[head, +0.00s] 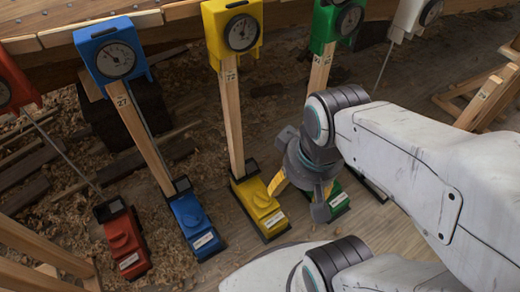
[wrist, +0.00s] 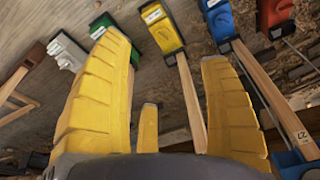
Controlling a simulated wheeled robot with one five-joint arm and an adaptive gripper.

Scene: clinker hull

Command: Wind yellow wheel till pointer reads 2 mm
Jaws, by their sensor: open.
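The yellow jack unit (head: 262,208) stands on the floor at the foot of a wooden post (head: 230,115). Its yellow wheel (head: 260,194) is a raised knob on the housing; it also shows in the wrist view (wrist: 153,14). The yellow dial gauge (head: 241,33) sits at the post's top; its pointer is too small to read. My gripper (head: 303,198) is right of the yellow unit in the head view. In the wrist view, my gripper (wrist: 163,50) is open and empty, its fingers spread wide. The yellow unit lies beyond the fingertips, between them; they look apart from it.
A blue unit (head: 195,224) and red unit (head: 123,240) stand to the left. A green unit (head: 339,201) is right, partly hidden by my gripper. A white unit (wrist: 66,51) shows in the wrist view. Posts rise to the hull planking (head: 100,32). Shavings litter the floor.

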